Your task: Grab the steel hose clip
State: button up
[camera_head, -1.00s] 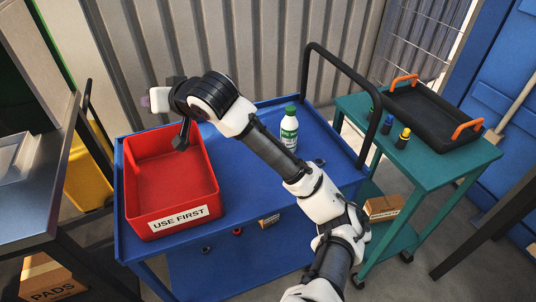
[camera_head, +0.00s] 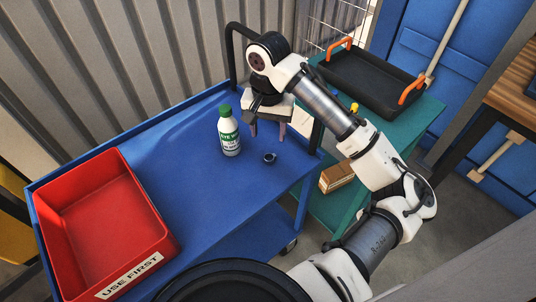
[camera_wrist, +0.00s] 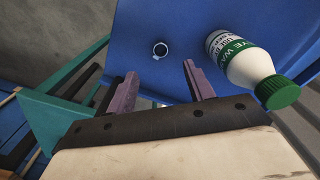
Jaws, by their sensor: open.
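The steel hose clip (camera_head: 270,158) is a small round ring lying on the blue cart top (camera_head: 190,185), near its right edge. In the wrist view the clip (camera_wrist: 160,50) shows a pale rim around a dark middle. My gripper (camera_head: 267,132) is open and empty, just behind the clip in the head view and above the cart. In the wrist view its two purple-grey fingers (camera_wrist: 160,70) stand apart, with the clip beyond the tips and between their lines. The clip is in plain sight, apart from the fingers.
A white eyewash bottle (camera_head: 229,135) with a green cap stands close to my gripper; it also shows in the wrist view (camera_wrist: 233,58). A red bin (camera_head: 62,242) marked USE FIRST sits on the cart's left. A teal cart (camera_head: 420,118) holds a black tray (camera_head: 365,86).

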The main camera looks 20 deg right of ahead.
send_over(269, 157)
jog(key=f, duration=0.5)
jog(key=shift+s+a, duration=0.2)
jog(key=shift+s, duration=0.05)
jog(key=shift+w+d+f+p, duration=0.1)
jog(key=shift+f+p, duration=0.05)
jog(key=shift+f, duration=1.2)
jog(key=shift+w+d+f+p, duration=0.1)
jog(key=shift+f+p, duration=0.05)
jog(key=shift+f, duration=1.2)
jog(key=shift+c, duration=0.3)
jog(key=c, duration=1)
